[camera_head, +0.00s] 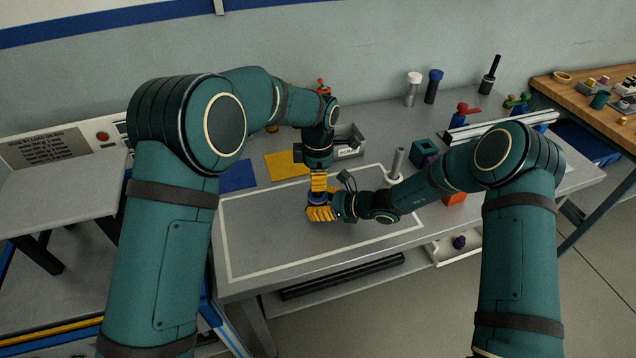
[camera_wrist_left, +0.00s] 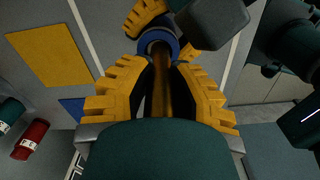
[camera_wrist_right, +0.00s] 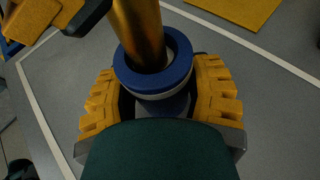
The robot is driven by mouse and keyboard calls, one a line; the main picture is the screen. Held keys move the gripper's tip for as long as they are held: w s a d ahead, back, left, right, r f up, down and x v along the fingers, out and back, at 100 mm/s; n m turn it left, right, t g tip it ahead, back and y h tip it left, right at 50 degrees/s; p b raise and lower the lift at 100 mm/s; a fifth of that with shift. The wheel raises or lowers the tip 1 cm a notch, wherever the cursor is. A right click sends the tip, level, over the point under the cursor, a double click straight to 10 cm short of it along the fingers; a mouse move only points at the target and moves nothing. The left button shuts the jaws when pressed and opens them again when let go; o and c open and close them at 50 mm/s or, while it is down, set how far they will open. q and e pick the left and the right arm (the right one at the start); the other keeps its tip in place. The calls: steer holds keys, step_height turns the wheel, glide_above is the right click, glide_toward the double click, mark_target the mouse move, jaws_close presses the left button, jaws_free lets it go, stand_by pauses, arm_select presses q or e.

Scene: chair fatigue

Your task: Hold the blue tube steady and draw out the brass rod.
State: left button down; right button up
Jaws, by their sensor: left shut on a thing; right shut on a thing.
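The blue tube (camera_head: 315,197) stands upright over the outlined grey mat in the head view. In the right wrist view its thick blue collar (camera_wrist_right: 180,58) shows, with a pale band below it. My right gripper (camera_head: 321,213) is shut on the tube from the side, below the collar. The brass rod (camera_wrist_right: 137,25) rises from the collar's opening; its lower end is hidden inside. In the left wrist view the rod (camera_wrist_left: 161,85) runs between the yellow fingers of my left gripper (camera_head: 319,180), which is shut on it above the tube. The rod is mostly hidden in the head view.
A yellow mat (camera_head: 285,165) and a blue mat (camera_head: 237,176) lie behind the outlined area. A grey bin (camera_head: 350,136), a grey cylinder (camera_head: 397,162) and a dark green block (camera_head: 423,150) stand further back. An orange block (camera_head: 455,198) is right. The outlined area's left part is clear.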

arm_select(q)
step_height(320, 180, up, 10)
steer(key=shift+f, duration=0.2)
arm_select(e)
steer(key=o, duration=1.3)
steer(key=shift+c, duration=0.2)
steer(key=shift+d, duration=0.1)
